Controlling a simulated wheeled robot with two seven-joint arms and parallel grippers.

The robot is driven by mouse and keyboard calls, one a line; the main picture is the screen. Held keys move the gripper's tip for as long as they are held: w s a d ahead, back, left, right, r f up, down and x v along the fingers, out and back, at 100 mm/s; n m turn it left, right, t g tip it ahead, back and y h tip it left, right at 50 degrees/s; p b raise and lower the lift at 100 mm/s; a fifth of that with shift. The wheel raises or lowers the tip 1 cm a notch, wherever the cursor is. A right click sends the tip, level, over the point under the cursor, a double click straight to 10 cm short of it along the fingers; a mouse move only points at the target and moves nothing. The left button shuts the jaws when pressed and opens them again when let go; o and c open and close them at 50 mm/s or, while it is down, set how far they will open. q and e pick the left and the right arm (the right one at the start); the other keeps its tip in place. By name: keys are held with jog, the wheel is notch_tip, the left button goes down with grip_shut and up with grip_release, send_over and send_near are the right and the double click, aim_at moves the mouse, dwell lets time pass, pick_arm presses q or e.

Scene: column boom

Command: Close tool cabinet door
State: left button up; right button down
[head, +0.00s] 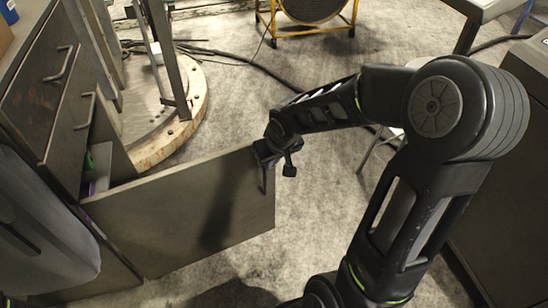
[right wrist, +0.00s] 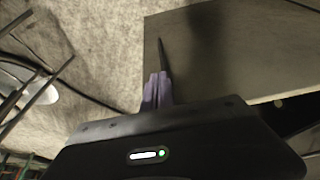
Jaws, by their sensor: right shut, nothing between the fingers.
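The tool cabinet (head: 38,85) stands at the left of the head view, with drawers above an open lower compartment. Its door (head: 190,215) is a flat grey panel swung wide open, reaching out to the right over the floor. The door also shows in the right wrist view (right wrist: 240,55). My right gripper (head: 264,186) is at the door's free edge, near the upper right corner. Its fingers are together and empty, and they overlap the edge in the right wrist view (right wrist: 160,75). I cannot tell whether they touch the door. My left gripper is not in view.
A round wooden-rimmed platform (head: 185,130) with metal posts stands behind the door. A yellow-framed stand (head: 312,25) is at the back, with a dark cable (head: 250,65) on the floor. Green and purple items (head: 98,165) show inside the cabinet.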

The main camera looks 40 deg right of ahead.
jog(key=shift+w+d+f, duration=0.15)
jog(key=shift+w, duration=0.55)
jog(key=shift+w+d+f, duration=0.1)
jog(key=shift+w+f, duration=0.1)
jog(key=shift+w, duration=0.55)
jog(key=shift+w+d+f, duration=0.15)
jog(key=shift+w, duration=0.55)
